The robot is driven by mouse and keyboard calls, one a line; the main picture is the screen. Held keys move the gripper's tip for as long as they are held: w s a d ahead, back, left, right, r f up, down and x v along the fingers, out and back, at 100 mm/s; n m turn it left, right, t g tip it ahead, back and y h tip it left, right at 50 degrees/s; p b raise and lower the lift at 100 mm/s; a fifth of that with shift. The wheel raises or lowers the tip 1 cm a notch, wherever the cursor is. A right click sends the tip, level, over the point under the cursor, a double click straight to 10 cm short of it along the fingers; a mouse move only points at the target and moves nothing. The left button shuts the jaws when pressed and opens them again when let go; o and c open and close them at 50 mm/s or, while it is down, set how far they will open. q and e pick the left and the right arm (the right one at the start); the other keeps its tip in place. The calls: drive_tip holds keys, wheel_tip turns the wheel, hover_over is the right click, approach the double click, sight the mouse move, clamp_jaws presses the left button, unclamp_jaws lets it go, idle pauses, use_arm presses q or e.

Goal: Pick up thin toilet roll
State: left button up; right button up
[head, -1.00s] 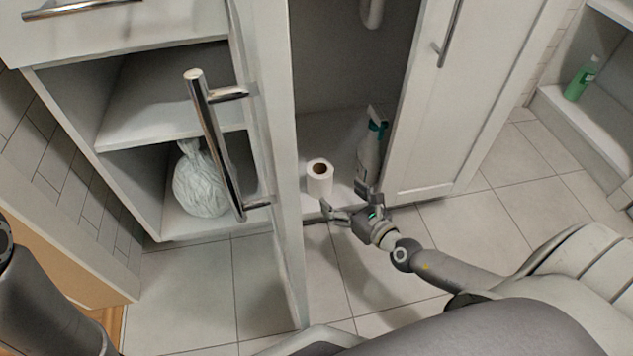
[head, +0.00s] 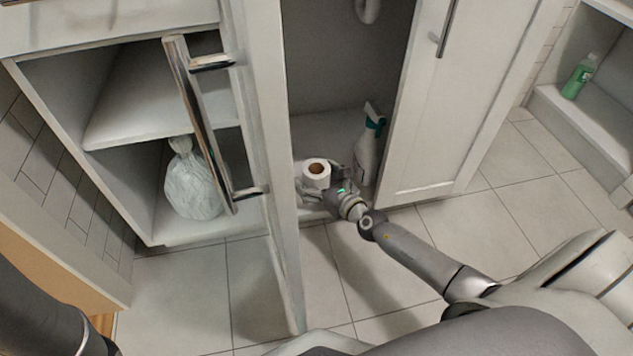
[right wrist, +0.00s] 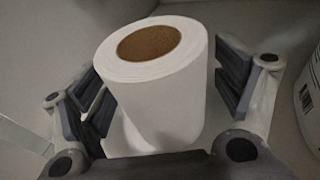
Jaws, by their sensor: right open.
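A white toilet roll (head: 316,174) with a brown core stands upright on the floor of the open cabinet. It fills the middle of the right wrist view (right wrist: 160,85). My right gripper (head: 319,190) reaches into the cabinet at the roll. Its open fingers (right wrist: 160,88) lie on either side of the roll, with the left pads close to its side and a small gap at the right. My left gripper is out of view; only part of my left arm shows at the lower left.
A spray bottle (head: 368,145) stands just right of the roll. The open cabinet door (head: 268,150) is close on the left. A white bag (head: 194,185) sits on a lower shelf, and a green bottle (head: 579,78) stands far right. The tiled floor in front is clear.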

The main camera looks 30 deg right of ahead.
drive_tip(key=c, duration=1.2)
drive_tip(key=shift+o, duration=0.2)
